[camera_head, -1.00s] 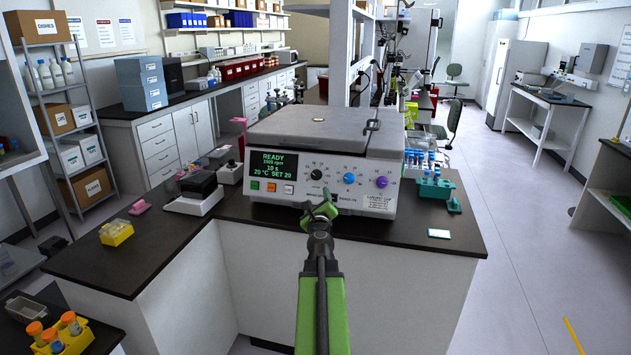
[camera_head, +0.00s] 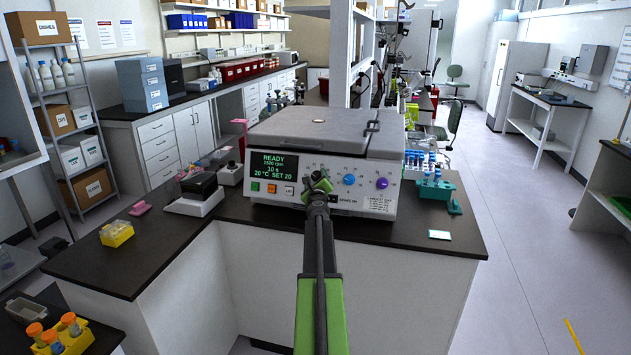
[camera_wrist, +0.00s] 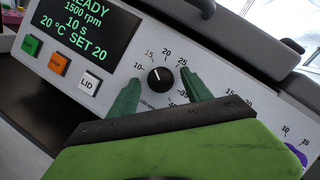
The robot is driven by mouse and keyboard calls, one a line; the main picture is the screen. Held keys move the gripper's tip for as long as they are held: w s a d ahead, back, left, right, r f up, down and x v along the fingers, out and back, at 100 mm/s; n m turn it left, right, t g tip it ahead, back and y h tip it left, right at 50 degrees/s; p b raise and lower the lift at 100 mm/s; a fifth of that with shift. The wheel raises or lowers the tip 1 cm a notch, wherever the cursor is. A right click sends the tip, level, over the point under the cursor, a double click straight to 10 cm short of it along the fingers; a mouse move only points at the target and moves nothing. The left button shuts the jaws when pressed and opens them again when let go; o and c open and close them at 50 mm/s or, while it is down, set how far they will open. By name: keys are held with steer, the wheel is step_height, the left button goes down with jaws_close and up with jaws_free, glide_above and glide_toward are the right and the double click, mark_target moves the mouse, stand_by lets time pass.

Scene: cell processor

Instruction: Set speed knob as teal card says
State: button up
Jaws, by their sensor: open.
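The cell processor (camera_head: 325,140) is a grey box with a dark display (camera_head: 273,165) reading READY, 1500 rpm, 10 s, 20 °C SET 20. In the wrist view, the black speed knob (camera_wrist: 160,77) has a white mark pointing up-left, near 15 on a scale marked x100 rpm. My gripper (camera_wrist: 160,88) is open, its green fingers on either side of the knob; I cannot tell whether they touch it. In the head view, my gripper (camera_head: 320,182) covers the knob. A small teal-edged card (camera_head: 440,235) lies on the counter at right; its writing is too small to read.
A blue knob (camera_head: 349,180) and a purple knob (camera_head: 382,183) sit right of my gripper. A green tube rack (camera_head: 435,189) stands right of the machine. The front counter is mostly clear.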

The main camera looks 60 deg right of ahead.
jaws_close()
steer(key=shift+a, duration=0.15)
steer(key=shift+r, duration=0.1)
stand_by(0.6)
steer(key=shift+d+r+n+p, duration=0.1)
steer(key=shift+d+n+p, duration=0.1)
steer(key=shift+n+p, duration=0.25)
